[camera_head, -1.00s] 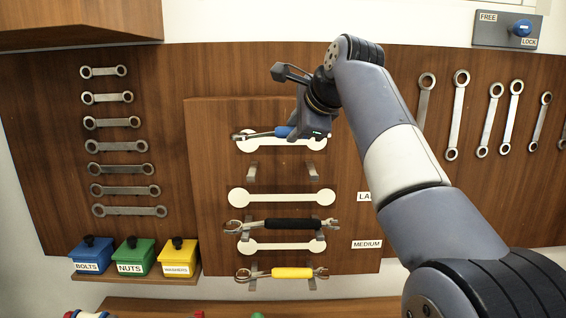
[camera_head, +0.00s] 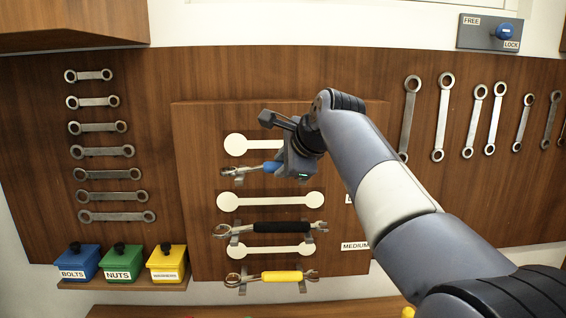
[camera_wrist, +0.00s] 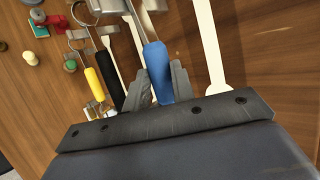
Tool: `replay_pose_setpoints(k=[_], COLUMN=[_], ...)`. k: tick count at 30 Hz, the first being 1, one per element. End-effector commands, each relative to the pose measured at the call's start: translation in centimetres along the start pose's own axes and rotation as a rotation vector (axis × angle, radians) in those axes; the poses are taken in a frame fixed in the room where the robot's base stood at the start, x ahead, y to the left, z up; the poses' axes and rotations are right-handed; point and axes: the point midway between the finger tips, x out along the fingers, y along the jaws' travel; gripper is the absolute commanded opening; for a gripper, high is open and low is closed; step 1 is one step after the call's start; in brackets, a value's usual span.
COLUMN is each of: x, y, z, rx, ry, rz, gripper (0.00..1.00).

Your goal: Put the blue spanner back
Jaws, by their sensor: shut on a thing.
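The blue spanner (camera_head: 270,167) has a blue handle and a metal shaft. My gripper (camera_head: 290,165) is shut on its blue handle, which also shows between the fingers in the wrist view (camera_wrist: 157,75). In the head view the spanner lies level, below the top white spanner outline (camera_head: 236,145), at the height of the top pair of hooks. Its left end is at the left hook (camera_head: 236,178); I cannot tell whether it touches. The right hook and the spanner's right end are hidden behind my gripper.
A black-handled spanner (camera_head: 282,226) and a yellow-handled spanner (camera_head: 282,276) hang on hooks below. Another white outline (camera_head: 270,201) lies between. Blue, green and yellow boxes (camera_head: 122,262) stand on a shelf at lower left. Metal spanners hang on both sides.

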Motion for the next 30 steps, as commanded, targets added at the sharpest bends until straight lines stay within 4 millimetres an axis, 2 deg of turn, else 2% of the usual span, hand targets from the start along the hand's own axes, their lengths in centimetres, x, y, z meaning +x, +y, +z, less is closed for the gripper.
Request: replay_pose_setpoints(k=[2,3,10,23,30], x=[0.0,0.0,0.0,0.5,-4.9], y=[0.0,0.0,0.0,0.5,0.3], z=[0.0,0.0,0.0,-0.2,0.4], rx=[0.0,0.0,0.0,0.0,-0.002], ry=[0.0,0.0,0.0,0.0,0.0], rz=[-0.002,0.0,0.0,-0.001,-0.007], gripper=[0.0,0.26,0.44,0.46,0.46])
